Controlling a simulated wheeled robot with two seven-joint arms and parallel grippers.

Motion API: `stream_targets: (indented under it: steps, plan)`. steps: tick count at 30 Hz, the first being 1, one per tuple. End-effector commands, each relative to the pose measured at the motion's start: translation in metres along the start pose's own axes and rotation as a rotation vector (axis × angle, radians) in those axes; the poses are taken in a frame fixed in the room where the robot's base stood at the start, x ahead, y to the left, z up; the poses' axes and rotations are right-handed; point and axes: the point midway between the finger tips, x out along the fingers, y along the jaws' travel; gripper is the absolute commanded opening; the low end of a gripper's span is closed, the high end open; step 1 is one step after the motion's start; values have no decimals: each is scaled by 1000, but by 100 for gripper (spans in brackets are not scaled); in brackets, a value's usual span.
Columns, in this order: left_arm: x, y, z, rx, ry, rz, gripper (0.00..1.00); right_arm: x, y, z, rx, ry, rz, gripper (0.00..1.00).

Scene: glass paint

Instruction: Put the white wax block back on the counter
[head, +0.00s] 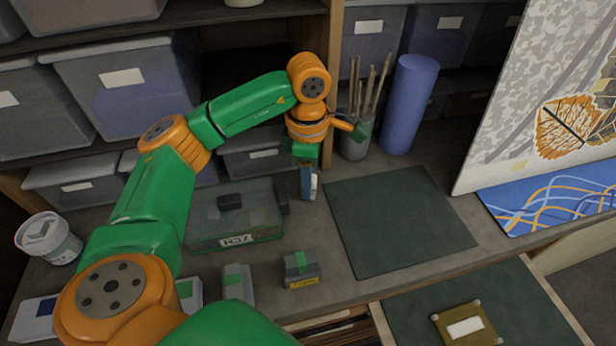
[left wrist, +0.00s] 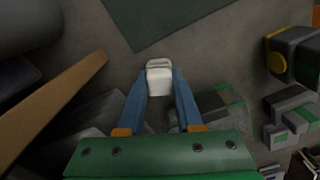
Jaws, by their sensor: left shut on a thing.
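My left gripper (head: 307,184) is above the counter, between the clear lidded box and the dark green mat, pointing down. In the left wrist view its two blue fingers (left wrist: 160,88) are closed on a small white block (left wrist: 159,82), which I take for the white wax block. The block sits between the fingertips with its end sticking out past them. In the head view only a pale sliver of it (head: 314,182) shows beside the blue fingers. I cannot tell whether the block touches the counter. My right gripper is not in view.
The clear box (head: 235,233) with a green base stands left of the gripper. The dark green mat (head: 398,220) lies right of it. A brush pot (head: 355,143) and a blue cylinder (head: 409,104) stand behind. Small grey-and-green blocks (head: 301,268) stand in front.

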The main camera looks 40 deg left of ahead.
Motion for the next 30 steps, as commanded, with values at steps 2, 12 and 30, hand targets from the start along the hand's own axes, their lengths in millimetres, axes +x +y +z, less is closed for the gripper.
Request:
stream_targets:
  steps: [2, 12, 30]
  plan:
    - [4, 0, 0, 0, 0, 0, 0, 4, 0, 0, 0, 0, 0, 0]
    - [2, 0, 0, 0, 0, 0, 64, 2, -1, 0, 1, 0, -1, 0]
    - [-114, 0, 0, -2, -1, 4, 64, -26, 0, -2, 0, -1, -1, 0]
